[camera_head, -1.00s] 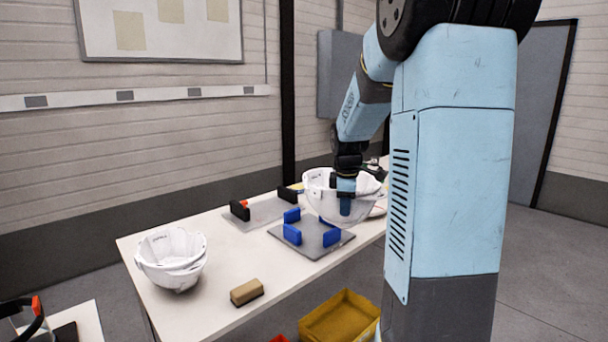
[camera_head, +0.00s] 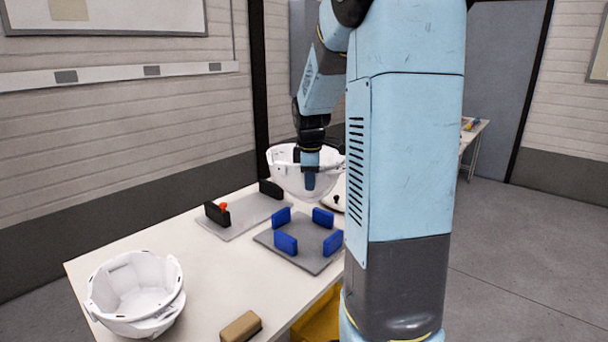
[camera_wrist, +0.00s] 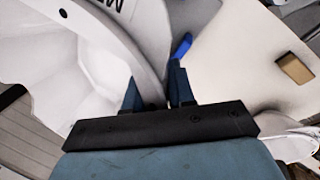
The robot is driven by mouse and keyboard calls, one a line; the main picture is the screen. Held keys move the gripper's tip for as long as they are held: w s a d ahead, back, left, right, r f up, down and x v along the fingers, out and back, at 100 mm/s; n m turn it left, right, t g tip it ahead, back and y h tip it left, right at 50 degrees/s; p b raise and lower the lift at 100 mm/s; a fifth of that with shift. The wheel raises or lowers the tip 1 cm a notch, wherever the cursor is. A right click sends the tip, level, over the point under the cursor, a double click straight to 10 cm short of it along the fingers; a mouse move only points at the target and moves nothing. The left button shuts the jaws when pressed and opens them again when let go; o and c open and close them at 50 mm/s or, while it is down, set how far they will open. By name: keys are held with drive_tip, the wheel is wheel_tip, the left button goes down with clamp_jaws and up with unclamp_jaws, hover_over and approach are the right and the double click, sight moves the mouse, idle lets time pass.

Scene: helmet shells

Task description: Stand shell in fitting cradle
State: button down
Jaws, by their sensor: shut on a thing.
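My gripper (camera_head: 310,180) is shut on the rim of a white helmet shell (camera_head: 285,176). The shell is open side up and appears held above the table, behind the blue-padded cradle. In the wrist view the shell's wall (camera_wrist: 70,60) fills the left, with its rim between my fingers (camera_wrist: 160,92). A cradle with a grey plate (camera_head: 300,241) and several blue pads is empty. Another grey plate (camera_head: 240,214) carries black pads and a red knob, also empty. White nested shells (camera_head: 137,292) sit at the table's near left, open side up.
A tan block (camera_head: 241,327) lies at the table's front edge. A yellow bin (camera_head: 318,318) stands below that edge, partly hidden by my column. A small white item (camera_head: 334,198) lies beyond the blue cradle. Table between the nested shells and cradles is clear.

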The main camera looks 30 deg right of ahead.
drive_tip(key=shift+w, duration=0.15)
drive_tip(key=shift+d, duration=0.1)
drive_tip(key=shift+d+r, duration=0.1)
drive_tip(key=shift+f, duration=0.2)
wheel_tip(320, 180, down, 14)
drive_tip(key=shift+r, duration=0.2)
idle(1.1)
drive_tip(key=shift+f, duration=0.95)
idle(0.7)
drive_tip(key=c, duration=0.9)
unclamp_jaws()
drive_tip(key=shift+o, duration=0.2)
drive_tip(key=shift+s, duration=0.2)
